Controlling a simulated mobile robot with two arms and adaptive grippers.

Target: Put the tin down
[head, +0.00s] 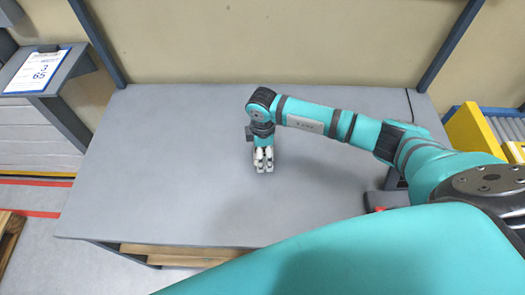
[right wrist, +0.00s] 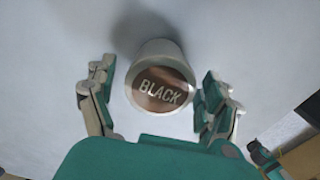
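A white tin (right wrist: 177,55) with a brown lid marked "BLACK" shows in the right wrist view, upright between the fingers of my right gripper (right wrist: 160,98). The left finger is a small gap away from the tin; the right finger is very near its side, and I cannot tell if it touches. The fingers look open around the tin. In the head view my right gripper (head: 263,161) points down low over the grey table (head: 170,150), and the tin cannot be made out there. The tin appears to stand on the table surface, with its shadow beside it. My left gripper is not in view.
The tabletop around the gripper is clear. A dark device with a red part (head: 380,209) sits at the table's right edge, partly hidden by my arm. A clipboard (head: 38,70) lies on a stand at left. A yellow-sided roller conveyor (head: 475,135) is at right.

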